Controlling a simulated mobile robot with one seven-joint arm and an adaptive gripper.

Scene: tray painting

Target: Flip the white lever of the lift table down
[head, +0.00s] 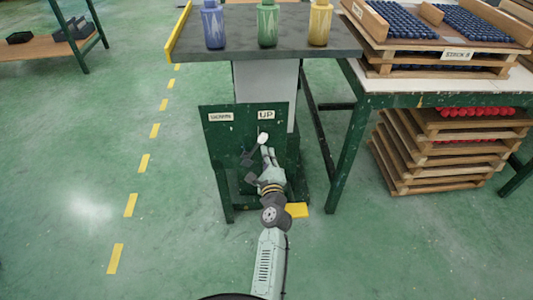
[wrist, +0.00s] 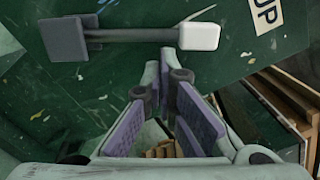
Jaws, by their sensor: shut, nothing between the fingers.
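The white lever knob (head: 262,138) is on the green panel (head: 225,150) of the lift table, just below the UP label (head: 266,115). Its dark shaft runs down and left to a dark pivot block. In the wrist view the white knob (wrist: 199,37) is at the end of the dark shaft (wrist: 130,35), with the square pivot block (wrist: 63,39) at the left. My gripper (head: 267,151) is shut and empty, right beside and slightly below the knob. In the wrist view its fingertips (wrist: 165,68) lie below the knob; I cannot tell whether they touch it.
The DOWN label (head: 220,117) is left of UP. The tabletop (head: 290,42) holds blue, green and yellow bottles. A yellow block (head: 297,210) lies at the table's foot. A green-legged bench (head: 395,100) with stacked wooden trays stands to the right.

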